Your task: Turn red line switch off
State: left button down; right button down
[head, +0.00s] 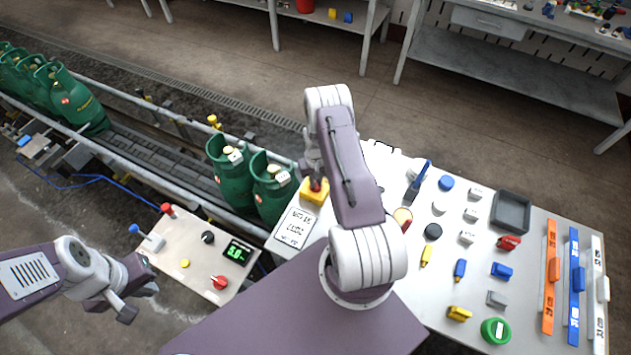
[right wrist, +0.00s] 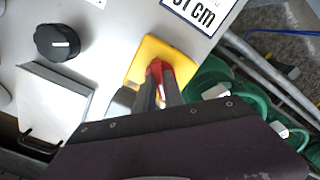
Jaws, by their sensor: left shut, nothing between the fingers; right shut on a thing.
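The red switch (head: 317,184) sits on a yellow base (head: 314,196) at the left end of the right-hand panel. In the right wrist view the red switch (right wrist: 155,75) stands on its yellow plate (right wrist: 178,58). My right gripper (right wrist: 163,95) is shut on the red switch, with its fingers on either side of it. In the head view my right gripper (head: 315,172) reaches down over the switch and partly hides it. My left gripper (head: 130,297) is shut and empty beside the small left panel.
Green gas cylinders (head: 272,190) stand on the conveyor (head: 150,150) behind. The left control panel (head: 190,262) carries a red knob (head: 220,282) and a display (head: 238,252). The right panel (head: 480,265) holds many buttons, switches and sliders. A black knob (right wrist: 57,42) is near the switch.

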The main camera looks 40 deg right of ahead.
jog(key=m+b, duration=0.2)
jog(key=m, duration=0.1)
jog(key=shift+f+m+b, duration=0.2)
jog(key=shift+m+b, duration=0.1)
jog(key=shift+b, duration=0.05)
jog(key=m+b, duration=0.2)
jog(key=m, duration=0.2)
jog(key=shift+m+b, duration=0.3)
jog(key=shift+b, duration=0.05)
jog(key=m+b, duration=0.2)
jog(key=m, duration=0.2)
jog(key=shift+r, duration=0.1)
jog(key=m+b, duration=0.1)
jog(key=m, duration=0.4)
jog(key=shift+r, duration=0.1)
jog(key=shift+m, duration=0.4)
jog(key=c, duration=1.4)
grip_release()
jog(key=shift+c, duration=0.2)
